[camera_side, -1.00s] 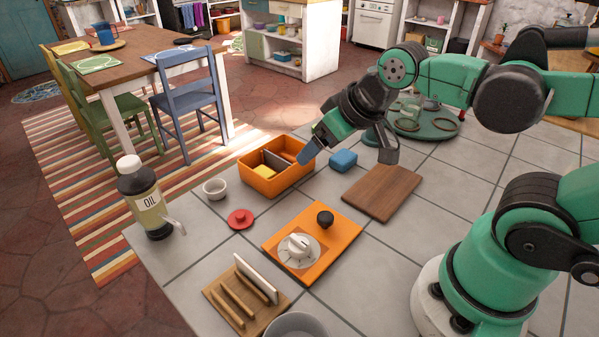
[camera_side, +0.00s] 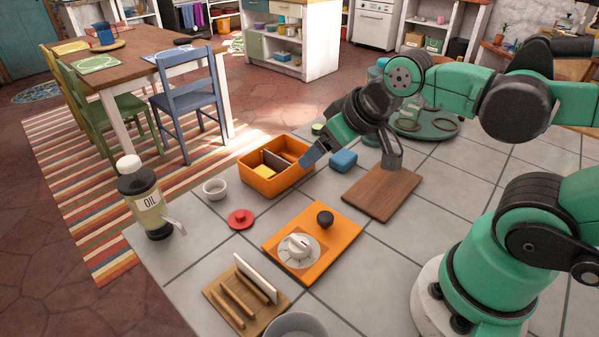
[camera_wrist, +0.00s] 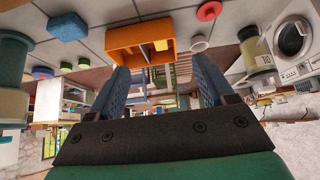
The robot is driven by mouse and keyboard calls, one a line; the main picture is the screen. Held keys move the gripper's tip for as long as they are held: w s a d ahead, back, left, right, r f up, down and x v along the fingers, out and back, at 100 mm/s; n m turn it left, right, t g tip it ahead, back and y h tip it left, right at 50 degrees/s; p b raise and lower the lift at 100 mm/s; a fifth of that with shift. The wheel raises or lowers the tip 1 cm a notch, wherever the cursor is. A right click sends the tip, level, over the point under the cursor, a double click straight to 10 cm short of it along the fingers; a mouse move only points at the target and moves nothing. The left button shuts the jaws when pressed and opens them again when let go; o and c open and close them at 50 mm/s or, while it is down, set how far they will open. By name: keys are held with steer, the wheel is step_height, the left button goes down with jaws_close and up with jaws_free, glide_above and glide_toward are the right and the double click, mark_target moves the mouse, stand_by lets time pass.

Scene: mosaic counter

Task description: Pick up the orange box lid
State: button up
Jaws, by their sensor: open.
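The orange box lid (camera_side: 338,241) is a flat orange panel with a black knob (camera_side: 325,219), lying on the tiled counter in the side view. My gripper (camera_side: 350,163) is open and empty, above the counter behind the lid, between the box and the cutting board in the picture. Its two fingers (camera_wrist: 163,70) are spread in the wrist view.
A blue block (camera_side: 343,161) and a wooden cutting board (camera_side: 382,192) lie near my gripper. A red lid (camera_side: 240,219), white bowl (camera_side: 215,188) and oil bottle (camera_side: 147,205) stand left. A wooden rack (camera_side: 228,305) and grey bowl (camera_side: 296,325) are in front. Bare tiles surround the lid.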

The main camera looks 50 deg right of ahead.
steer(key=shift+o, duration=0.7)
steer(key=g, duration=0.7)
glide_above(299, 240)
step_height(299, 240, down, 7)
steer(key=shift+f, duration=2.85)
steer(key=shift+c, duration=0.2)
jaws_close()
